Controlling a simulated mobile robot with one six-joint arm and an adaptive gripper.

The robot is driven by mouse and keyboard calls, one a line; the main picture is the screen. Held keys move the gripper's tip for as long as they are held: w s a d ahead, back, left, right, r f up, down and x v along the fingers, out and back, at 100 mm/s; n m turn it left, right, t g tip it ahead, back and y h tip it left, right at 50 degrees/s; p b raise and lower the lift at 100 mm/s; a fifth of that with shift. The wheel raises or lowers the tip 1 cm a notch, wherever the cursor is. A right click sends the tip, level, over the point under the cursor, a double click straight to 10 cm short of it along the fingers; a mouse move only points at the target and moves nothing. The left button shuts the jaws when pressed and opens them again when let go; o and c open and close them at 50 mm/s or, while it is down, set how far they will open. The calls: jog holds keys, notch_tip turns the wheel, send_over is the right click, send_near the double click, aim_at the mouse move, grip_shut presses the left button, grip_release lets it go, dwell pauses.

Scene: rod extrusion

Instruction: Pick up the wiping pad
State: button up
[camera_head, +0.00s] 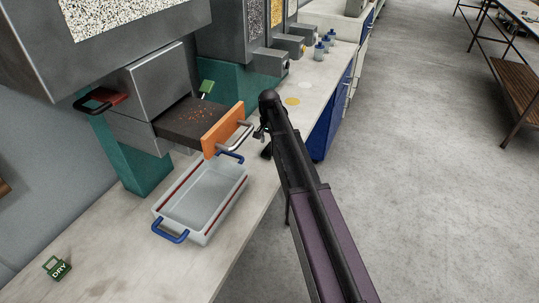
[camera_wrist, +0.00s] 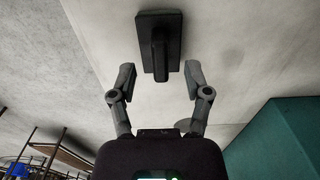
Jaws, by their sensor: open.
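The wiping pad (camera_wrist: 174,27) is a black rectangular block with a raised black handle (camera_wrist: 158,50), on the pale worktop at the top of the wrist view. My gripper (camera_wrist: 160,75) is open, its two grey fingers apart on either side of the handle's near end. Neither finger visibly touches it, and the height gap is hard to judge. In the head view my gripper (camera_head: 261,132) is small and partly hidden by my dark arm. A small dark shape below it, probably the pad, shows near the worktop's front edge.
A clear tray (camera_head: 197,197) with blue handles stands left of my gripper. Above it juts an open drawer with an orange front (camera_head: 222,133) and metal handle. A green DRY tag (camera_head: 57,268) lies at lower left. Blue bottles (camera_head: 324,45) stand farther back.

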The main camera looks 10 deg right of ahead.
jog(key=shift+f+b, duration=0.85)
jog(key=shift+f, duration=0.35)
jog(key=shift+c, duration=0.2)
grip_shut()
